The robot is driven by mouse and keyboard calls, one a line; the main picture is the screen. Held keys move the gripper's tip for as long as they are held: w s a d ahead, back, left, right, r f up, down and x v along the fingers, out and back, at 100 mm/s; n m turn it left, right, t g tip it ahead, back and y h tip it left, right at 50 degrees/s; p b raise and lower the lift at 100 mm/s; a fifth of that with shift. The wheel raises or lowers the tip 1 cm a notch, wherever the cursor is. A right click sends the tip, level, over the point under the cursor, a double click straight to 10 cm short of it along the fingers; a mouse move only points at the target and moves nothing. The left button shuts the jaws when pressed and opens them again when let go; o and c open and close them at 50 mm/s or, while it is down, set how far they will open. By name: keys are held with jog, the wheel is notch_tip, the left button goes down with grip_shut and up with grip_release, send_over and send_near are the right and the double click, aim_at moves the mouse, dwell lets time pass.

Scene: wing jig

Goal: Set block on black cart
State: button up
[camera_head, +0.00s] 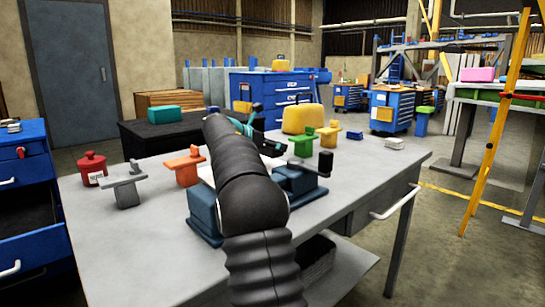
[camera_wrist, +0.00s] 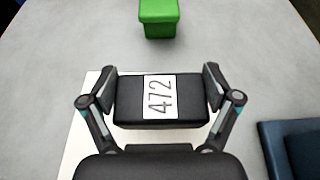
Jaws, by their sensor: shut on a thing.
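A black block (camera_wrist: 130,97) with a white label reading "472" sits between the fingers of my gripper (camera_wrist: 160,95) in the wrist view. Both fingers press on its short sides, so my gripper is shut on it. A white sheet (camera_wrist: 92,140) lies beneath the block; I cannot tell whether they touch. In the head view my gripper (camera_head: 268,145) is over the grey workbench, partly hidden by my arm, and I cannot make out the block there. A black-topped cart (camera_head: 150,138) stands behind the bench at left, with a teal case (camera_head: 165,114) on it.
The grey bench (camera_head: 140,240) holds a red canister (camera_head: 93,168), a grey clamp-like piece (camera_head: 125,190), an orange one (camera_head: 185,168), green ones (camera_head: 303,145), a yellow case (camera_head: 302,119) and a blue vise (camera_head: 204,215). The cart's top is free beside the teal case.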

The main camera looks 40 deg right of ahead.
aim_at(273, 156)
jog(key=shift+f+b, duration=0.55)
jog(key=shift+f, duration=1.35)
jog(key=shift+f, duration=0.1)
jog(key=o, duration=1.3)
jog(key=shift+f, duration=0.1)
jog(key=shift+o, duration=0.7)
